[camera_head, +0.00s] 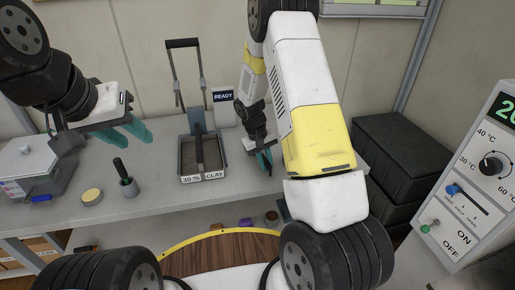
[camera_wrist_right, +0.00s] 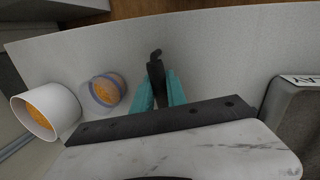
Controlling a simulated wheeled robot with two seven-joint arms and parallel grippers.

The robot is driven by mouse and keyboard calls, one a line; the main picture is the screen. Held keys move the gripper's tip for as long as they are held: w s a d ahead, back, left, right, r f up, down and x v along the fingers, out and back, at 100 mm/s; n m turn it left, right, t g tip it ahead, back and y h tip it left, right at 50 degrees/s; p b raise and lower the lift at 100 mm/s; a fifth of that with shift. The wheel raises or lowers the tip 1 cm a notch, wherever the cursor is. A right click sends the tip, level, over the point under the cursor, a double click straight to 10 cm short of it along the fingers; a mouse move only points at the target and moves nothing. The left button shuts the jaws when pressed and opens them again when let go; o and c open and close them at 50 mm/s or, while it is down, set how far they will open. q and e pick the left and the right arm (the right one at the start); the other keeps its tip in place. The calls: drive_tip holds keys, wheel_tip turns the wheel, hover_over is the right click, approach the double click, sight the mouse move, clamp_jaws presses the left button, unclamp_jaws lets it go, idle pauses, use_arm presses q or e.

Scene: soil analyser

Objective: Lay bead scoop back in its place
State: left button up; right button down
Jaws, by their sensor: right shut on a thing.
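The bead scoop (camera_wrist_right: 156,75) appears in the right wrist view as a dark, slim piece with a hooked end, between the teal fingers. My right gripper (camera_wrist_right: 160,92) is shut on it, above the grey bench top. In the head view my right gripper (camera_head: 264,160) is over the bench, right of the soil tray, partly covered by my own arm; the scoop cannot be made out there. My left gripper (camera_head: 128,133) is empty with its teal fingers apart, above the left part of the bench. I cannot tell which spot is the scoop's place.
A white cup (camera_wrist_right: 22,119) and a clear, blue-banded cup (camera_wrist_right: 94,97), both with orange beads, stand beside my right gripper. A soil tray (camera_head: 182,160) labelled 30 % CLAY stands mid-bench. A small grey holder (camera_head: 130,188) with a black-handled tool is further left. Black cases (camera_head: 402,150) stand right.

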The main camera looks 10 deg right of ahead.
drive_tip(key=shift+f, duration=0.15)
drive_tip(key=c, duration=1.3)
unclamp_jaws()
drive_tip(key=shift+o, duration=0.2)
drive_tip(key=s+a+r+t+y, duration=0.1)
drive_tip(key=s+a+r, duration=0.15)
drive_tip(key=r, duration=1.45)
drive_tip(key=s+r+t+y, duration=0.2)
drive_tip(key=s+r, duration=0.6)
drive_tip(key=s, duration=0.3)
drive_tip(key=s+a+r+m+t+y, duration=0.1)
drive_tip(key=s+r+t, duration=0.2)
drive_tip(key=s+r, duration=0.5)
drive_tip(key=s, duration=0.2)
drive_tip(key=shift+s+r+t+y, duration=0.3)
drive_tip(key=shift+s+y, duration=0.05)
drive_tip(key=shift+y, duration=0.05)
